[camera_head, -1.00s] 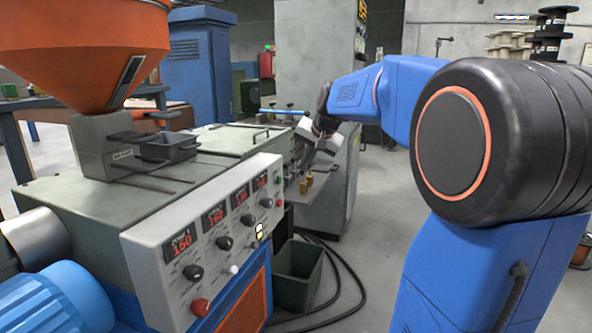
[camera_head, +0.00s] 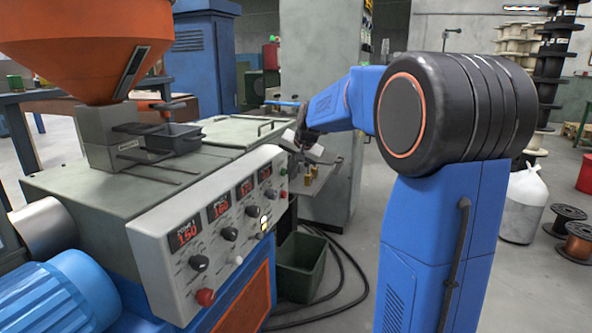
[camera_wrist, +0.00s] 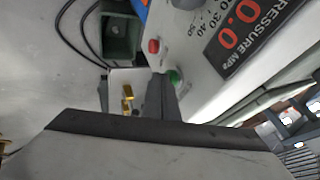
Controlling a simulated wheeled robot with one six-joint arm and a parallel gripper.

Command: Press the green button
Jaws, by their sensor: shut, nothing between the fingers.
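The green button (camera_head: 283,171) is on the right end of the grey control panel (camera_head: 150,268), above a red button (camera_head: 284,194). In the wrist view the green button (camera_wrist: 175,77) sits at the panel's edge, right beside my gripper's fingertips (camera_wrist: 160,82). The red button also shows there (camera_wrist: 153,46). My gripper (camera_head: 300,165) is shut and empty, at the panel's right end in the head view. The fingers partly cover the area by the green button. I cannot tell whether they touch it.
An orange hopper (camera_head: 85,45) stands on the machine. Several dark knobs and a large red button (camera_head: 205,297) are on the panel's front. A dark green bin (camera_head: 300,268) and black cables lie on the floor below. Brass pieces (camera_wrist: 128,98) stand near the fingers.

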